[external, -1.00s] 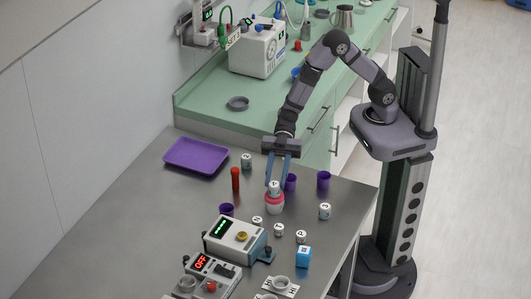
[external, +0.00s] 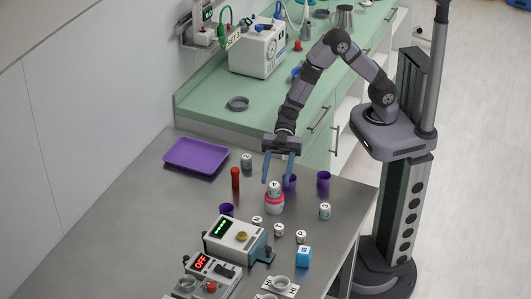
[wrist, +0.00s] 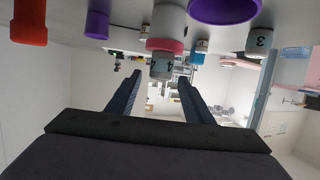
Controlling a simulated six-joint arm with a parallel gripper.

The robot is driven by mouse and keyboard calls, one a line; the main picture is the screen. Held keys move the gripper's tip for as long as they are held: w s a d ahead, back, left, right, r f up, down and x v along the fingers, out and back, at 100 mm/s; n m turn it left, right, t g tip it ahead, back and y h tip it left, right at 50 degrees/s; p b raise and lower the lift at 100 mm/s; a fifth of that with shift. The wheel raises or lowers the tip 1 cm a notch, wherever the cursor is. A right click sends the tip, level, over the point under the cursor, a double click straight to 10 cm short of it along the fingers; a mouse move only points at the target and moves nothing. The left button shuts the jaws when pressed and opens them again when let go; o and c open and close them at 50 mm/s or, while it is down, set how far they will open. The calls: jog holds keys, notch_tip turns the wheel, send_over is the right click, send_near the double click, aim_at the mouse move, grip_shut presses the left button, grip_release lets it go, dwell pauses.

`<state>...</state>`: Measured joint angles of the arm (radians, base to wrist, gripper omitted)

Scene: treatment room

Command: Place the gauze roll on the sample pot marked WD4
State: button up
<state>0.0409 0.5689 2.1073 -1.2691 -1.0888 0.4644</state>
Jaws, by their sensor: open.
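A small white cylinder with dark marks (external: 274,187) sits upright on top of a pink and white round piece (external: 274,204) on the steel table. In the wrist view the small cylinder (wrist: 161,66) shows a 4, and the pink and white piece (wrist: 168,27) is behind it. I cannot tell for sure which white piece is the gauze roll; the full WD4 mark is not readable. My gripper (external: 278,182) is open above the stack, its fingers apart on either side of the small cylinder's top. It holds nothing.
Purple cups (external: 323,180) and a red tube (external: 235,179) stand close to the stack. A white pot marked 3 (external: 325,211) is to the right. Several small white pots, a blue cube (external: 303,257) and instruments (external: 236,238) are in front. A purple tray (external: 196,156) lies behind left.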

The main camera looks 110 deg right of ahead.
jog(key=v, duration=1.1)
jog(key=shift+w, duration=0.1)
jog(key=w+d+m+t+h+p, duration=0.25)
jog(key=w+d+m+h, duration=0.2)
jog(key=d+h, duration=0.25)
jog(key=s+d+f+m+h, duration=0.2)
jog(key=s+d+m+h, duration=0.1)
jog(key=d+h, duration=0.3)
jog(key=s+m+g, duration=0.1)
jog(key=s, duration=0.2)
jog(key=s+d+f+m+g+p, duration=0.1)
jog(key=s+g, duration=0.1)
jog(key=s, duration=0.1)
jog(key=s+d+m+g+h+p, duration=0.1)
jog(key=s+g, duration=0.1)
jog(key=s, duration=0.2)
jog(key=shift+f, duration=0.15)
jog(key=s+a+m+g+y+p, duration=0.1)
jog(key=s+a+g, duration=0.3)
jog(key=s, duration=0.8)
jog(key=shift+a+g, duration=0.4)
jog(key=shift+g, duration=0.05)
jog(key=shift+m, duration=0.25)
